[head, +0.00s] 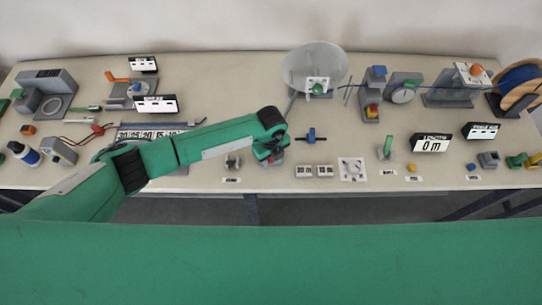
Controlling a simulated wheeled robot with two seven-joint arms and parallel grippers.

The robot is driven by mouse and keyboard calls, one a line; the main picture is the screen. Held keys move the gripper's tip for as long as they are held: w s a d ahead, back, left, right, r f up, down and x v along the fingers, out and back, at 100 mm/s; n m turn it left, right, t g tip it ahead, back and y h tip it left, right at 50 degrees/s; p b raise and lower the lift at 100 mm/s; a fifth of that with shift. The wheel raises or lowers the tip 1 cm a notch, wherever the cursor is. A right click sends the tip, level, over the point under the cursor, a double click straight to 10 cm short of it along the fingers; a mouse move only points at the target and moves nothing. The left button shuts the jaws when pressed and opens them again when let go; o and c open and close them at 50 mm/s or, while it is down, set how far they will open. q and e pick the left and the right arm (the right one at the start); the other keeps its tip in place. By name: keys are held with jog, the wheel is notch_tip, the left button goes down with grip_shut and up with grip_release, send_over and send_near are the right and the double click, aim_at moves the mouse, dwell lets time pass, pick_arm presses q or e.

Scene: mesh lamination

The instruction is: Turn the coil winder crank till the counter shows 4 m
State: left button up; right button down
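A large pale grey disc (300,68) stands at the back, right of centre, and looks like the coil winder. A green knob (318,89) shows at its lower front against a white plate; it looks like the crank handle. The length counter (432,144) is a black and white sign at the right reading 0 m. My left gripper (271,158) is over the front middle of the table, in front of and left of the disc, apart from the knob. It points down and its fingers are too small and hidden to tell open from shut. My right gripper is not in view.
A blue cable spool (520,78) stands at the far right. A grey block with blue and orange parts (372,98) and a green-marked wheel (403,94) stand between.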

pick_arm(q)
jog(key=shift+c, duration=1)
